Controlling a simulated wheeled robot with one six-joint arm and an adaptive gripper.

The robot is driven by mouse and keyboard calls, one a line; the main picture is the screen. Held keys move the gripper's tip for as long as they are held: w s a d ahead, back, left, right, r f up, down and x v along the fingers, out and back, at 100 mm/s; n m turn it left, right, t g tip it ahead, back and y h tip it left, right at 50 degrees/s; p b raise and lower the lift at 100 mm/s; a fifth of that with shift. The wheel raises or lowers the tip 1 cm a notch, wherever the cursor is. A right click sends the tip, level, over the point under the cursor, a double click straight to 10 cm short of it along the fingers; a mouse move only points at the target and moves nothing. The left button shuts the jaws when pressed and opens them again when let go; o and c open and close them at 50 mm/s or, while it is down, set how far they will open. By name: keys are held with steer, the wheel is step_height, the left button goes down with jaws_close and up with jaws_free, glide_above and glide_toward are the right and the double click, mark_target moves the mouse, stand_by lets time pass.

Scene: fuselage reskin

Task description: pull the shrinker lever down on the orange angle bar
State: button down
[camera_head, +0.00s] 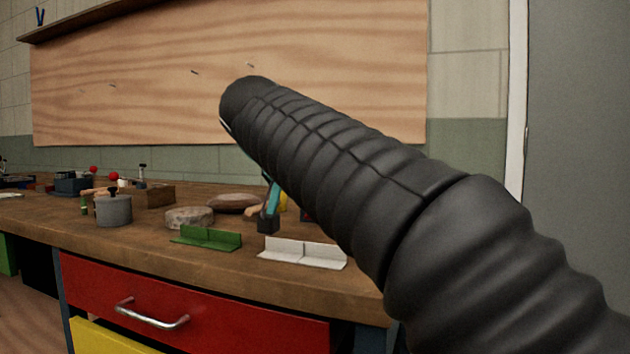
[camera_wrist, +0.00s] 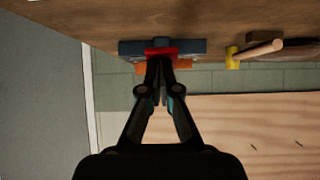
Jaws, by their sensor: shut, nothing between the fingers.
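In the wrist view, a blue-grey tool body (camera_wrist: 190,47), likely the shrinker, stands on the bench. A red part (camera_wrist: 160,51) crosses its middle, and I cannot tell whether this is the lever. Orange pieces (camera_wrist: 184,65), likely the angle bar, show on both sides of my fingertips. My gripper (camera_wrist: 160,68) is shut and empty, its tips overlapping the red part in the picture. Whether they touch it cannot be told. In the head view my black-sleeved arm hides the gripper and most of this tool.
On the wooden bench (camera_head: 205,262) lie a green angle piece (camera_head: 206,238), a white angle piece (camera_head: 303,252), a grey pot (camera_head: 113,210) and a round stone-like block (camera_head: 189,217). A yellow-headed mallet (camera_wrist: 233,58) lies beside the tool in the wrist view. A wooden wall panel (camera_head: 150,70) stands behind.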

steer(key=shift+s+f+b, duration=0.1)
steer(key=shift+f+b, duration=0.3)
steer(key=shift+f, duration=0.6)
steer(key=shift+a+f, duration=0.1)
steer(key=shift+f, duration=0.1)
steer(key=shift+r, duration=0.1)
steer(key=p+v, duration=0.4)
steer(key=v, duration=0.9)
steer(key=shift+s, duration=0.4)
